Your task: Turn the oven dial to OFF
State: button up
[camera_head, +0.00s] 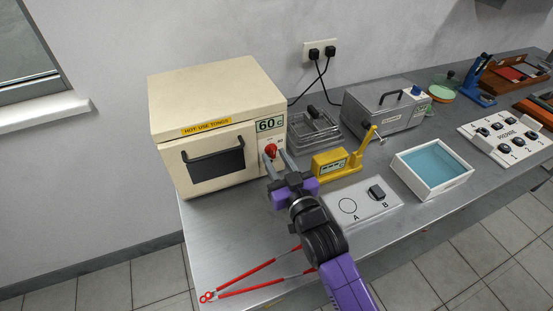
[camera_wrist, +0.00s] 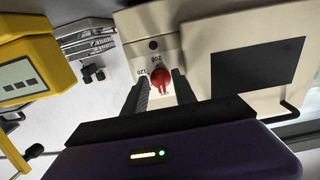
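The oven (camera_head: 215,120) is a cream box at the left of the bench, with a yellow label, a dark door window and a "60" readout (camera_head: 270,125). Its red dial (camera_head: 271,150) is on the front panel below the readout. In the wrist view the dial (camera_wrist: 161,78) has the marks 120 and 200 beside it; I cannot make out an OFF mark. My gripper (camera_head: 274,161) points at the dial. In the wrist view its fingers (camera_wrist: 161,90) are spread, one on each side of the dial, with a gap between them. Whether either finger touches the dial is unclear.
A yellow meter (camera_head: 335,163) stands just right of my gripper, close by. A grey plate (camera_head: 362,204) marked A and B and a blue-lined tray (camera_head: 432,168) lie farther right. Red-handled tongs (camera_head: 250,276) lie at the bench front, below my arm.

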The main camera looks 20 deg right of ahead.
jog(key=shift+r, duration=0.1)
notch_tip(320, 180, up, 20)
dwell(0.5)
jog(key=s+r+t, duration=0.3)
jog(key=s, duration=0.1)
jog(key=s+f+g, duration=0.2)
jog(key=s+f, duration=0.5)
jog(key=s, duration=0.6)
jog(key=s+f+g, duration=0.2)
jog(key=s+f, duration=0.5)
jog(key=s, duration=0.6)
jog(key=s+f+g, duration=0.2)
jog(key=s+f, duration=0.6)
jog(key=s, duration=0.5)
jog(key=shift+s+d, duration=0.15)
jog(key=shift+s, duration=0.1)
jog(key=shift+f, duration=0.1)
